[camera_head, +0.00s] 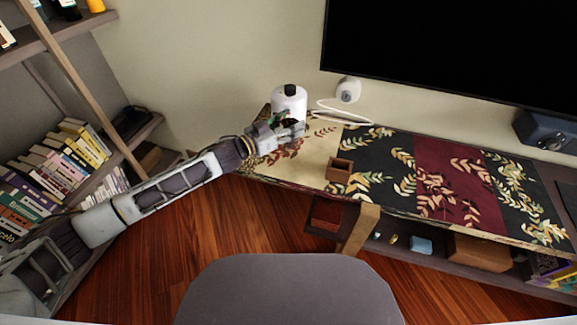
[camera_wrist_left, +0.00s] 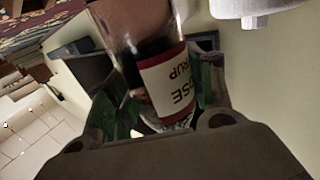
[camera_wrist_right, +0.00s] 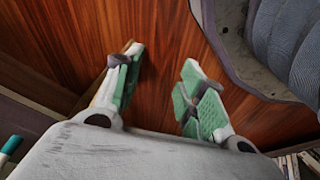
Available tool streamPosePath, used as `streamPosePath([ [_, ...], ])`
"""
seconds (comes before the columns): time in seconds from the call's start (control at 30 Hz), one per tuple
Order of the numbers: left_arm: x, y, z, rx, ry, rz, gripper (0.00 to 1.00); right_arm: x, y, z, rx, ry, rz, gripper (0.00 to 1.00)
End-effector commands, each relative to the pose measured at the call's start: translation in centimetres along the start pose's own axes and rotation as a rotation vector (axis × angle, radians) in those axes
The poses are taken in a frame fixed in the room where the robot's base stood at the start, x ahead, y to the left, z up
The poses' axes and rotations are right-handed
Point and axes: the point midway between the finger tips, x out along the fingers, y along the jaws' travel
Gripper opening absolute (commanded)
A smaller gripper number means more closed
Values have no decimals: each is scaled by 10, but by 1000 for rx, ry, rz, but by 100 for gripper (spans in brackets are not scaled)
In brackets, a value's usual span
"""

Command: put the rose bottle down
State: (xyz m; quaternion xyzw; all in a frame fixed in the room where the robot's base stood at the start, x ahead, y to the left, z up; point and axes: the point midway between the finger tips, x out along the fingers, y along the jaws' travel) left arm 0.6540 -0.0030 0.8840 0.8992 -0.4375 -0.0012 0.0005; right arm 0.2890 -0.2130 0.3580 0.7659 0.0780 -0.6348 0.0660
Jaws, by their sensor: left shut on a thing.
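The rose bottle (camera_wrist_left: 170,85) is dark glass with a white and red label, its letters upside down in the left wrist view. My left gripper (camera_wrist_left: 165,110) has its green-padded fingers on both sides of it and is shut on it. In the head view my left gripper (camera_head: 284,126) is over the left end of the long cabinet top (camera_head: 313,146); the bottle is hard to make out there. I cannot tell whether its base touches the top. My right gripper (camera_wrist_right: 155,90) is open and empty above the wooden floor, and shows only in the right wrist view.
A white container with a black cap (camera_head: 290,103) stands right behind my left gripper. A white round device (camera_head: 348,90) is to its right. A small brown wooden box (camera_head: 339,170) sits on the leaf-patterned top. The top is mostly clear farther right, below the screen (camera_head: 455,50).

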Motion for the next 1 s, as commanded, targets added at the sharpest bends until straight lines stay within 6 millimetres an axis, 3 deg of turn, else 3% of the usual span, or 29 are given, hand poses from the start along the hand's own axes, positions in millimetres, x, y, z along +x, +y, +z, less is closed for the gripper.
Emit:
streamPosePath([
  [0.57,-1,-5,2,2,4,-2,9,-4,-2,-3,0,0,-2,40],
  [1.0,-1,-6,39,0,4,-3,9,-33,-10,-18,-2,-12,-17,40],
])
